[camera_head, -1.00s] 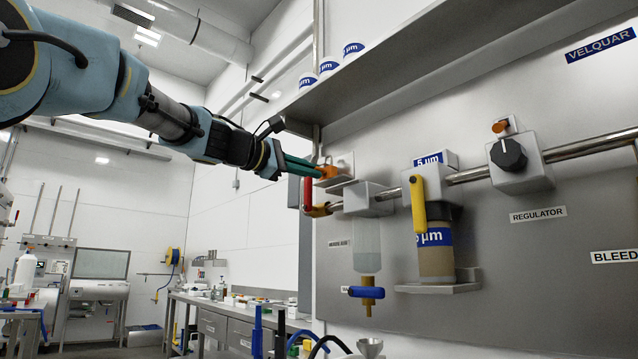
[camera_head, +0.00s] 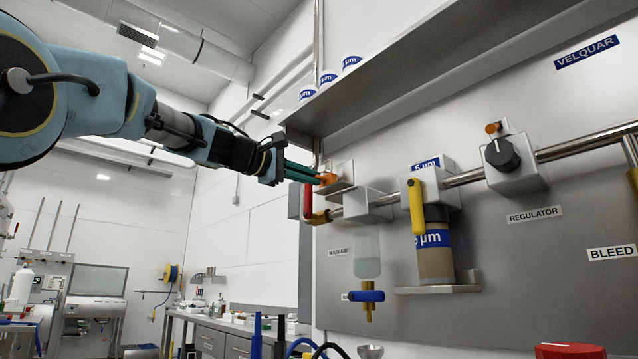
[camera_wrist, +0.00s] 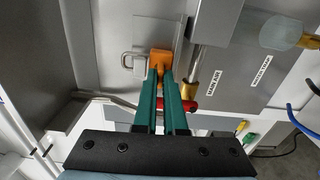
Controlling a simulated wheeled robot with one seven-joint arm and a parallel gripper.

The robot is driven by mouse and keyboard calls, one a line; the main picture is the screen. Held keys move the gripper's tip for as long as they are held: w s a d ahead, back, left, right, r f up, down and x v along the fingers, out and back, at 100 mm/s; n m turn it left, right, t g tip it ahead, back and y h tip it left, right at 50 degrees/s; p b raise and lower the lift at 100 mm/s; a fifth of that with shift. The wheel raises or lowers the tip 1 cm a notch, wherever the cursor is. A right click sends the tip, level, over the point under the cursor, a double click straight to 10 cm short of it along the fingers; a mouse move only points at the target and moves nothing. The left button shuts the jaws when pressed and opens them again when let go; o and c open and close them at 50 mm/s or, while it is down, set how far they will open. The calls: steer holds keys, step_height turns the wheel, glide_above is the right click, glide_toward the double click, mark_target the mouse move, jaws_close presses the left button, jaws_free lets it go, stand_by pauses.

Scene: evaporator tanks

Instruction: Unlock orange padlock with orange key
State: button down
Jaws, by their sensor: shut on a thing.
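My gripper (camera_head: 322,180) is shut on an orange piece (camera_head: 328,178) beside the grey wall panel. In the wrist view the orange piece (camera_wrist: 159,61) shows as a small block at the tips of the two green fingers. I cannot tell whether it is the orange key, the orange padlock or both together. A grey metal loop (camera_wrist: 128,60) on a pale plate lies just left of it. The fingertips hide part of the piece, and no keyhole is visible.
A red lever (camera_head: 308,196) hangs close below my fingertips. The pipe carries a filter with a yellow handle (camera_head: 416,206) and a regulator (camera_head: 502,154) with a small orange knob. A shelf (camera_head: 400,85) overhangs from above. A red object (camera_head: 570,351) is at the bottom right.

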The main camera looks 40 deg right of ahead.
steer(key=shift+f+n+p, duration=0.1)
steer(key=shift+n+p, duration=4.15)
steer(key=shift+n, duration=2.55)
steer(key=c, duration=0.9)
jaws_free()
steer(key=shift+w+a+b, duration=0.1)
steer(key=shift+a+b, duration=0.85)
steer(key=shift+a, duration=2.05)
